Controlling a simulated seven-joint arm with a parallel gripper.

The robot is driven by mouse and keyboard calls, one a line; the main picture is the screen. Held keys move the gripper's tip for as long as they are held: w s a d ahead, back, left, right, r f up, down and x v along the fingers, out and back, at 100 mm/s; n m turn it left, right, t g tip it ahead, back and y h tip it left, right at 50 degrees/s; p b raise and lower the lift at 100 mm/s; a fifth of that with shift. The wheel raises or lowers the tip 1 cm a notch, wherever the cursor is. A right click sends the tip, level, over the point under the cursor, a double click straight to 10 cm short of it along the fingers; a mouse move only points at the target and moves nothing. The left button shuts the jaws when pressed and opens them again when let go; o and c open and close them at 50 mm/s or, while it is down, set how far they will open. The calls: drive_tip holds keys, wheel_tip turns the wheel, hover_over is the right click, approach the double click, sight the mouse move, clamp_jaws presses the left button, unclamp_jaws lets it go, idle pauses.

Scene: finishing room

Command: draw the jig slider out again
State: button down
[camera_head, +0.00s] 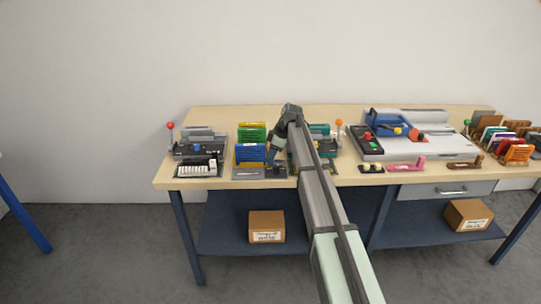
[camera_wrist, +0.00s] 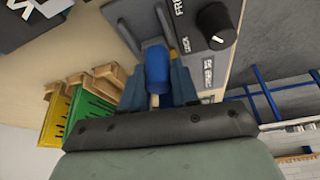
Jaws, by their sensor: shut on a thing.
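A grey panel-like device (camera_wrist: 205,25) with a black dial and printed labels shows at the top of the wrist view. In front of it is a blue rounded knob (camera_wrist: 158,68), which I take to be the jig slider's handle, beside a grey bracket (camera_wrist: 127,14). My gripper (camera_wrist: 157,92) has its blue fingers closed on both sides of this knob. In the head view my gripper (camera_head: 277,148) is low over the bench, left of my arm. My arm hides much of the device there, so how far the slider is out cannot be told.
The wooden bench (camera_head: 215,116) holds a green rack (camera_head: 252,131) and a blue rack (camera_head: 250,154) left of my gripper. A lever machine (camera_head: 200,148) stands farther left, a large blue-and-grey machine (camera_head: 425,135) to the right. Coloured boards (camera_head: 515,153) stand at the right end.

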sight(274, 162)
drive_tip(key=shift+w+d, duration=0.2)
drive_tip(key=shift+d, duration=1.4)
drive_tip(key=c, duration=0.9)
unclamp_jaws()
drive_tip(key=shift+s, duration=0.1)
drive_tip(key=v, duration=1.4)
drive_tip(key=shift+s+f, duration=0.1)
